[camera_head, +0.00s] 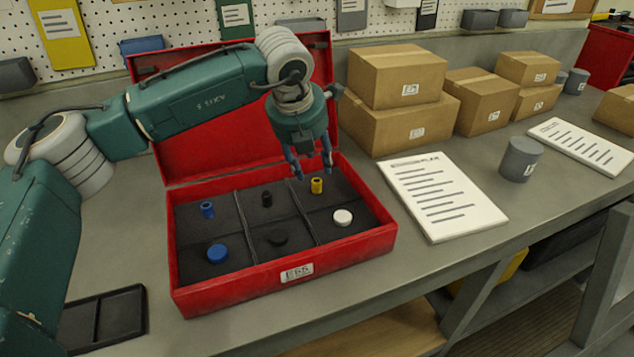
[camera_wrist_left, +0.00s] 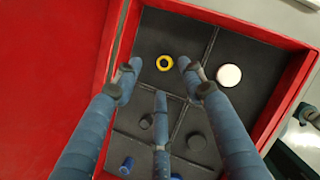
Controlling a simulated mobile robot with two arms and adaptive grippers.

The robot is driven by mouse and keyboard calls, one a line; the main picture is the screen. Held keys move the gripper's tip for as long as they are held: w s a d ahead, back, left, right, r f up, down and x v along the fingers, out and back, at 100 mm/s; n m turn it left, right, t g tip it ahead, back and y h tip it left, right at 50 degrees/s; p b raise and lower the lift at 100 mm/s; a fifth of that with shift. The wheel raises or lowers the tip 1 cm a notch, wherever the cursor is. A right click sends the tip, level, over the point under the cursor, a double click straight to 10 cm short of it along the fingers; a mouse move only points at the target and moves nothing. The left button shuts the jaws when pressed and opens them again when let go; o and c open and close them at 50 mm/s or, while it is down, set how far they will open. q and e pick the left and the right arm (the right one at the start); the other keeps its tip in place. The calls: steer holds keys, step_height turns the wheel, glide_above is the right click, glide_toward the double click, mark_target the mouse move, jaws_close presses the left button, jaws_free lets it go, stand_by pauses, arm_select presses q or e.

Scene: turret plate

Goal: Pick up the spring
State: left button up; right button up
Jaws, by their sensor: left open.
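The open red case (camera_head: 282,283) holds small parts in black compartments. No part is clearly a coil spring. A short yellow hollow cylinder (camera_head: 316,185) stands in the back right compartment; in the left wrist view it is a yellow ring (camera_wrist_left: 165,62). My left gripper (camera_head: 311,168) is open and empty above that compartment. In the left wrist view its fingers (camera_wrist_left: 160,78) spread around the yellow cylinder's outline, apart from it. The back row also has a blue cylinder (camera_head: 207,209) and a black one (camera_head: 267,199). My right gripper does not show.
The front row holds a blue disc (camera_head: 217,253), a black disc (camera_head: 277,237) and a white disc (camera_head: 343,217). The raised red lid (camera_head: 200,150) stands behind. Cardboard boxes (camera_head: 415,125), a printed sheet (camera_head: 440,195) and a grey cylinder (camera_head: 520,158) lie right. A black tray (camera_head: 125,310) is front left.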

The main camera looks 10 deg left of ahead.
mark_target(317, 180)
arm_select(q)
steer(key=p+x, duration=0.1)
steer(key=x, duration=0.1)
steer(key=p+x, duration=0.1)
steer(key=x, duration=0.1)
steer(key=shift+s+d+f, duration=0.1)
steer(key=shift+d+f, duration=0.1)
steer(key=shift+f, duration=0.2)
steer(key=shift+w+f, duration=0.2)
steer(key=shift+f, duration=0.25)
steer(key=shift+c, duration=0.2)
steer(key=c, duration=0.9)
